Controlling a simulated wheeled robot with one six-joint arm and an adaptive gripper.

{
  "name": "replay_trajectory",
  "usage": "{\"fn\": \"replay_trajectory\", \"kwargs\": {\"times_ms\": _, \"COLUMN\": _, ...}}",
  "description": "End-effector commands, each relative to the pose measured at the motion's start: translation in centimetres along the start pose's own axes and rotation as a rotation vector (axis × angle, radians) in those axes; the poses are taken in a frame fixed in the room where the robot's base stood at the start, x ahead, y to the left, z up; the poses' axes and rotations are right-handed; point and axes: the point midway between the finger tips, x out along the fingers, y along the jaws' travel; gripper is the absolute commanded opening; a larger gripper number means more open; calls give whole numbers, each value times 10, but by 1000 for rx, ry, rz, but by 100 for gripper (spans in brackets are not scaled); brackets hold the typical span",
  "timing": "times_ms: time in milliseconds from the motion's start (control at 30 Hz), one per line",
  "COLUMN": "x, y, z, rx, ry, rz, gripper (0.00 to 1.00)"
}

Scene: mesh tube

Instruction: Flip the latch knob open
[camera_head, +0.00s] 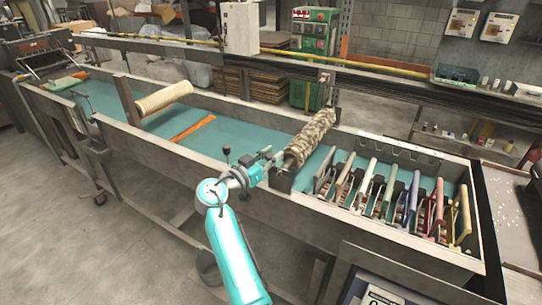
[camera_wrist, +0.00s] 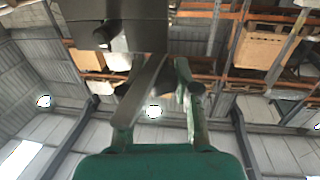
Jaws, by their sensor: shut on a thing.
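My gripper (camera_head: 270,160) reaches in over the near wall of the long trough, at the near end of a speckled mesh roll (camera_head: 310,138). In the wrist view, my gripper (camera_wrist: 157,85) has its two green fingers around a grey bar (camera_wrist: 142,88), which slants up to a dark block (camera_wrist: 120,28). I take the bar to be part of the latch. My gripper is shut on the latch; the knob itself is largely hidden between the fingers. A dark bracket (camera_head: 281,181) sits just below the roll's near end.
A cream roll (camera_head: 164,98) lies across the trough (camera_head: 150,140) on the left. Several coloured, handled tools stand in a row (camera_head: 400,200) to the right of my gripper. A black ball-topped part (camera_head: 226,151) stands left of my wrist. The trough floor between the rolls is mostly clear.

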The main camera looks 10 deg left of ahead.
Motion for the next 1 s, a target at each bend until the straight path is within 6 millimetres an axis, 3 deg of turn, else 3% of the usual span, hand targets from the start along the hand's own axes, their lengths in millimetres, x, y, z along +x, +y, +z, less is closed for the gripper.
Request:
{"fn": "replay_trajectory", "kwargs": {"times_ms": 733, "x": 0, "y": 0, "z": 3, "rx": -3, "ry": -5, "rz": 94, "gripper": 0}}
{"fn": "replay_trajectory", "kwargs": {"times_ms": 767, "x": 0, "y": 0, "z": 3, "rx": -3, "ry": -5, "rz": 94, "gripper": 33}}
{"fn": "replay_trajectory", "kwargs": {"times_ms": 833, "x": 0, "y": 0, "z": 3, "rx": -3, "ry": -5, "rz": 93, "gripper": 51}}
{"fn": "replay_trajectory", "kwargs": {"times_ms": 867, "x": 0, "y": 0, "z": 3, "rx": -3, "ry": -4, "rz": 93, "gripper": 57}}
{"fn": "replay_trajectory", "kwargs": {"times_ms": 1000, "x": 0, "y": 0, "z": 2, "rx": -2, "ry": -3, "rz": 93, "gripper": 57}}
